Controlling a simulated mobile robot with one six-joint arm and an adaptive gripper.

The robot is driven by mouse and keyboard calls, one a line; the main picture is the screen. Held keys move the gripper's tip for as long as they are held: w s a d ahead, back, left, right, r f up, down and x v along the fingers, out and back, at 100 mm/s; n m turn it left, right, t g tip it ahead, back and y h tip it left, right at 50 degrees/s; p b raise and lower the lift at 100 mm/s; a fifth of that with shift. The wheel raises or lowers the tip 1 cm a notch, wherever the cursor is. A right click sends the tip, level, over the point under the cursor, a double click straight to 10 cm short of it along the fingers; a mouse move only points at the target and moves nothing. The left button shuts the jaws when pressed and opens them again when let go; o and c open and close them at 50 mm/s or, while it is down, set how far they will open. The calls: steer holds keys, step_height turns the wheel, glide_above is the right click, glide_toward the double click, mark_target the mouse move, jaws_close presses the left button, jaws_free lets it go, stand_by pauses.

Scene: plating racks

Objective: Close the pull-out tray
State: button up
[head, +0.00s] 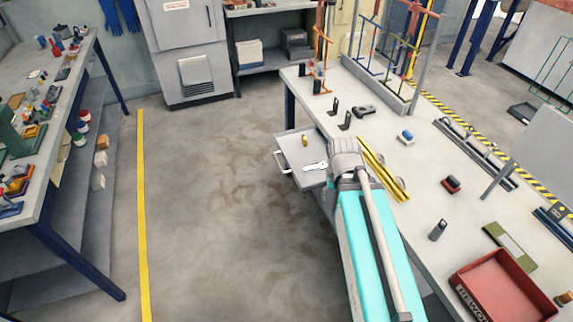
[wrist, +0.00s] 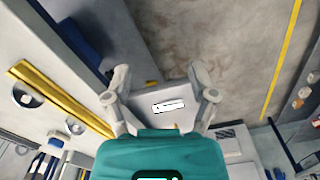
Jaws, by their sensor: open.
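The pull-out tray (head: 296,150) is a flat grey tray that sticks out from the left edge of the white workbench in the head view. My gripper (head: 343,146) is at the tray's right, near the bench edge, and hides part of that side. In the wrist view my gripper (wrist: 160,73) has its fingers wide apart with nothing between them. A grey surface with a white item (wrist: 168,105), seemingly the tray, shows beyond them.
The workbench (head: 410,190) carries yellow bars (head: 380,172), dark brackets (head: 345,121), a red bin (head: 497,290) and a rack (head: 385,80). A grey cabinet (head: 190,50) stands behind. The floor (head: 215,210) left of the tray is clear up to a yellow line (head: 141,200).

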steer(key=shift+w+a+f+n+b, duration=0.2)
steer(key=shift+w+f+n+b, duration=0.1)
steer(key=shift+f+n+b, duration=0.1)
steer(key=c, duration=0.4)
steer(key=shift+w+a+f+n+h+b, duration=0.65)
steer(key=shift+w+f+n+b, duration=0.15)
steer(key=shift+w+n, duration=0.1)
jaws_close()
steer(key=w+a+f+n+t+h+b, duration=0.1)
steer(key=w+a+f+n+h+b, duration=0.2)
steer(key=w+a+n+b, duration=0.3)
steer(key=w+a+f+n+t+h+b, duration=0.2)
steer(key=w+a+f+n+h+b, duration=0.2)
steer(key=a+n, duration=0.9)
steer(key=shift+w+a+h+b, duration=0.45)
steer(key=shift+w+b, duration=0.45)
steer(key=shift+b, duration=0.65)
steer(key=shift+d, duration=0.1)
